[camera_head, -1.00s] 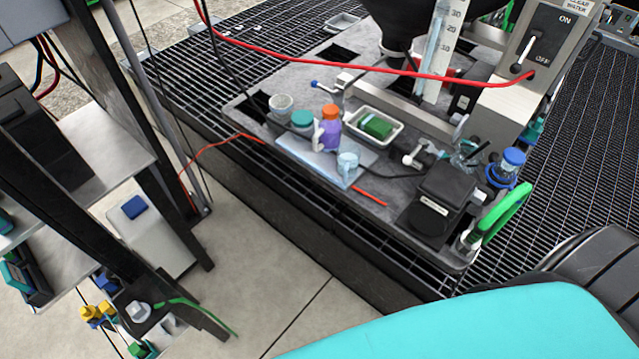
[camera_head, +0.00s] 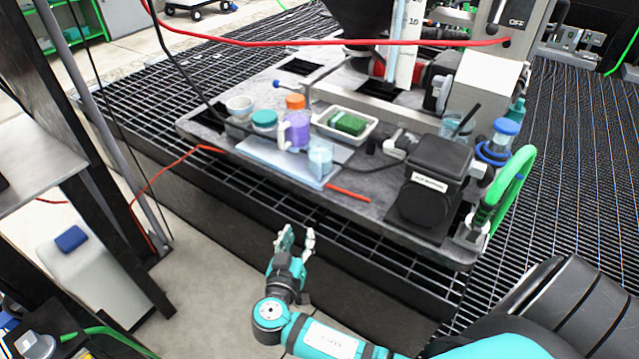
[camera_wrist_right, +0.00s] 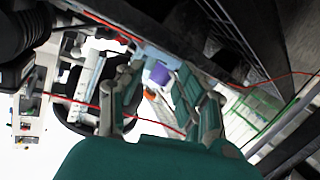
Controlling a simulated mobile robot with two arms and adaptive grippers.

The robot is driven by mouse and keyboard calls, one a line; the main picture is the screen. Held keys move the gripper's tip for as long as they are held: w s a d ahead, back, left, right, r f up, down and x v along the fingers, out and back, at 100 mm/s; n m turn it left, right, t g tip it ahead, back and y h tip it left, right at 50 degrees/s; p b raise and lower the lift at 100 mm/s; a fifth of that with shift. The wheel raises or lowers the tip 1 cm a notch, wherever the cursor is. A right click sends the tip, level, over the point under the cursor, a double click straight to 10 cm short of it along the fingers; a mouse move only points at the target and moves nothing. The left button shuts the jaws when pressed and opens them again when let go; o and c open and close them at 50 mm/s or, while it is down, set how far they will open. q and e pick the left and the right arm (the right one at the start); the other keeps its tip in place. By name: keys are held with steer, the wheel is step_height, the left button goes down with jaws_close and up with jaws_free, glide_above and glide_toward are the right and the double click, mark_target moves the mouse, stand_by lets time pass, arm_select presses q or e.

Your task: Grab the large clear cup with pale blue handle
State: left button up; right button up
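A clear cup with a pale blue tint (camera_head: 320,158) stands on the front edge of a light blue mat (camera_head: 262,152) on the grey workbench; its handle is too small to make out. My right gripper (camera_head: 297,236) is in front of and below the bench edge, apart from the cup. Its fingers are spread and empty. In the right wrist view the open fingers (camera_wrist_right: 158,100) frame a purple container (camera_wrist_right: 159,73) farther off; I cannot pick out the cup there. My left gripper is not in view.
A purple bottle with an orange cap (camera_head: 297,130) and a teal-lidded jar (camera_head: 264,122) stand behind the cup. A white tray with a green item (camera_head: 345,124), a black box (camera_head: 432,185) and a red stick (camera_head: 348,193) are nearby. The bench's grated front edge lies between gripper and cup.

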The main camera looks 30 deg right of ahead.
step_height(320, 180, up, 5)
steer(key=m+h+b, duration=0.1)
steer(key=m+h, duration=0.1)
steer(key=m, duration=0.2)
glide_toward(318, 172)
steer(key=s+x, duration=0.1)
steer(key=x, duration=0.6)
steer(key=p+x, duration=0.1)
steer(key=x, duration=0.1)
steer(key=shift+w, duration=0.45)
steer(key=shift+w+d, duration=0.15)
steer(key=shift+d, duration=0.05)
jaws_close()
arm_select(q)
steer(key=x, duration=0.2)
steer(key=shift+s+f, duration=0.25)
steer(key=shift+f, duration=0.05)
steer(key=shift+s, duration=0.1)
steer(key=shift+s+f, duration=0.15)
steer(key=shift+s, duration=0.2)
